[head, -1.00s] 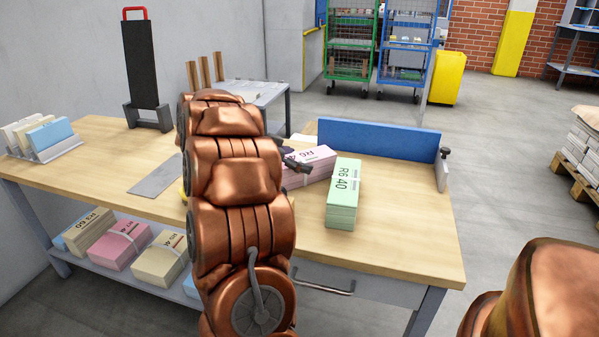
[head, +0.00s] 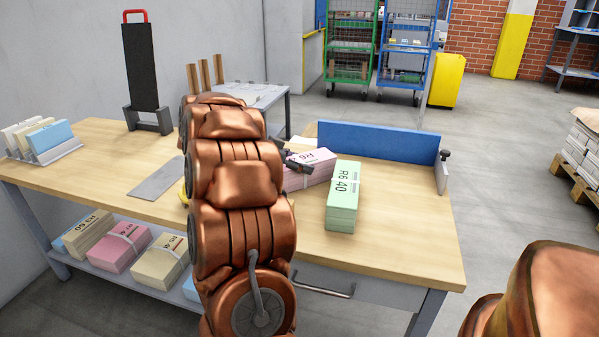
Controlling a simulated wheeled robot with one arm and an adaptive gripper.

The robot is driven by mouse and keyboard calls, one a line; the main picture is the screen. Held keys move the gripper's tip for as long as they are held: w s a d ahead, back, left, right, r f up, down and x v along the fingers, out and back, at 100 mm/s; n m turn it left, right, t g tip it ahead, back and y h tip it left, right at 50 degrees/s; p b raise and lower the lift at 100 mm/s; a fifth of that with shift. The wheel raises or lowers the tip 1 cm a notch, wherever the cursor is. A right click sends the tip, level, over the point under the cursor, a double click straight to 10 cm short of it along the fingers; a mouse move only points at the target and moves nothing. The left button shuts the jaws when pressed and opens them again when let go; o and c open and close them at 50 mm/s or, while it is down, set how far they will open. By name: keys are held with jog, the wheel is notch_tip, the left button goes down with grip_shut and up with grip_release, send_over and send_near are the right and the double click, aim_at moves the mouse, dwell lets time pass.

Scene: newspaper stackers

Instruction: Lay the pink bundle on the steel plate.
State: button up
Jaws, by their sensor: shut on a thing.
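The pink bundle (head: 317,167), with dark print on its top, is at the middle of the workbench, behind and left of the green bundle (head: 343,197). My gripper (head: 298,162) is at its left end, shut on it. My arm hides most of the gripper and the bundle's left part. I cannot tell whether the bundle touches the bench top. The steel plate (head: 158,180) is a flat grey sheet on the bench, left of my arm. Its visible part is bare.
A blue fence (head: 378,143) stands along the bench's back right, with a clamp plate (head: 441,170) at its end. A leaflet rack (head: 46,142) and a black upright device (head: 140,65) stand at left. Several bundles, one of them pink (head: 119,246), lie on the lower shelf.

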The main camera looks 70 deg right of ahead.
jog(key=c, duration=0.5)
